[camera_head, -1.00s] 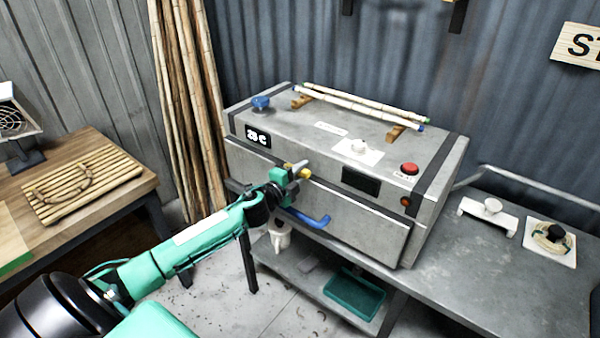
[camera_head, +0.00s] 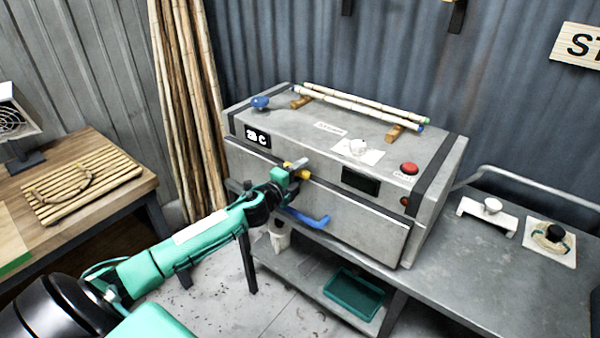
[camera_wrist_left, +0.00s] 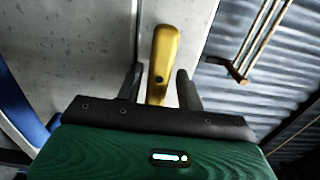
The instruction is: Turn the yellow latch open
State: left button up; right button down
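The yellow latch (camera_head: 304,173) is on the front of the grey metal steam box (camera_head: 440,190), at the seam between lid and front panel. In the left wrist view the latch (camera_wrist_left: 163,58) is a rounded yellow lever with a dark screw, its long side running up the picture. My left gripper (camera_head: 297,165) is at the latch. Its two dark fingers (camera_wrist_left: 160,76) stand apart on either side of the lever, with a gap visible on both sides. In the head view the gripper partly hides the latch. My right gripper is not in view.
A blue handle (camera_head: 306,218) sticks out below the latch, close to my left gripper. A wooden table (camera_head: 130,195) stands at left.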

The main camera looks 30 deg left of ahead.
pick_arm(q)
jog(key=shift+s+f, duration=0.1)
jog(key=shift+f, duration=0.15)
